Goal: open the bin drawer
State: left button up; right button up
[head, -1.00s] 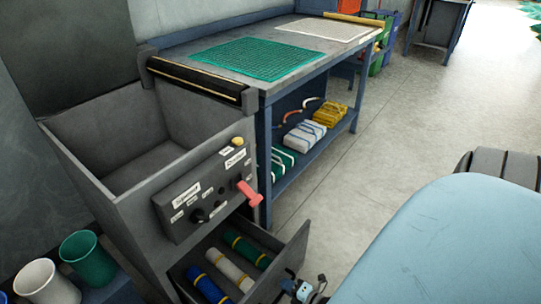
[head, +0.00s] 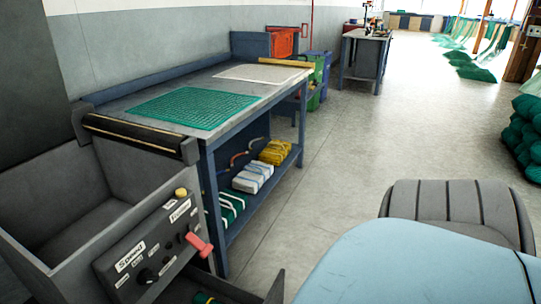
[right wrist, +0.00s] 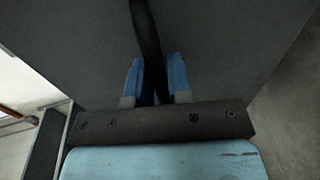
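The grey bin drawer (head: 274,289) stands out from under the grey machine with the control panel (head: 147,252). Only its top corner and part of a green roll inside show at the bottom edge of the head view. In the right wrist view, my right gripper (right wrist: 155,80) has its two blue fingers close on either side of a dark bar (right wrist: 147,35), which looks like the drawer handle, against a grey panel (right wrist: 225,50). The gap is narrow, and the fingers look shut on the bar. My left gripper is not in view.
A red lever (head: 199,244) sticks out from the panel above the drawer. A blue-framed workbench (head: 225,143) with a green net piece (head: 185,106) stands behind the machine. Open floor (head: 330,170) lies to the right.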

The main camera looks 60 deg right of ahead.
jog(key=shift+o, duration=1.4)
pick_arm(q)
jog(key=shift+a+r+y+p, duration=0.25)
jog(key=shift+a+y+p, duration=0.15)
jog(key=shift+p, duration=1.1)
pick_arm(e)
jog(key=v, duration=1.3)
jog(key=shift+s, duration=0.4)
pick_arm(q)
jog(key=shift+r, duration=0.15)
pick_arm(e)
jog(key=shift+d, duration=0.1)
